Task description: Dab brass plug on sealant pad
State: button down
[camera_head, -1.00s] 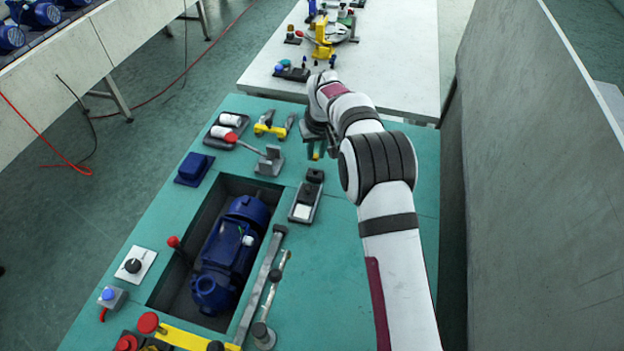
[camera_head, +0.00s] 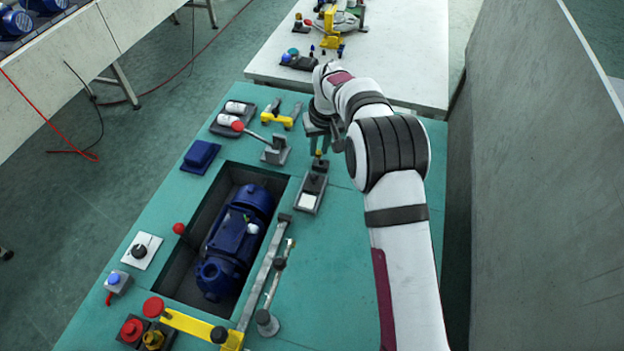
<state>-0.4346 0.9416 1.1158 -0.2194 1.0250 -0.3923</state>
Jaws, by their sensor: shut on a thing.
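My gripper (camera_head: 318,142) points down over the far end of a small grey tray on the teal bench. It is shut on a small brass-coloured piece, the brass plug (camera_head: 319,154), only partly visible below the fingers. The tray (camera_head: 299,206) holds a dark block (camera_head: 314,182) at its far end and a white square pad (camera_head: 308,202) at its near end. Which of these is the sealant pad I cannot tell for sure. The plug appears just beyond the dark block in the picture; whether they touch is unclear.
A blue motor (camera_head: 235,240) lies in a recess left of the tray. A red-knobbed lever clamp (camera_head: 274,150), a yellow-and-black tool (camera_head: 281,117) and a holder with white cylinders (camera_head: 218,128) stand left of my gripper. The bench right of the tray is clear.

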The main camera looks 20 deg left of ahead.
jog(key=g, duration=0.2)
send_over(307, 200)
jog(key=f, duration=0.4)
jog(key=shift+s+d+f, duration=0.1)
jog(key=shift+d, duration=0.2)
jog(key=shift+f, duration=0.3)
jog(key=shift+f, duration=0.6)
dwell(1.0)
jog(key=shift+r, duration=0.1)
notch_tip(307, 200, up, 7)
dwell(0.5)
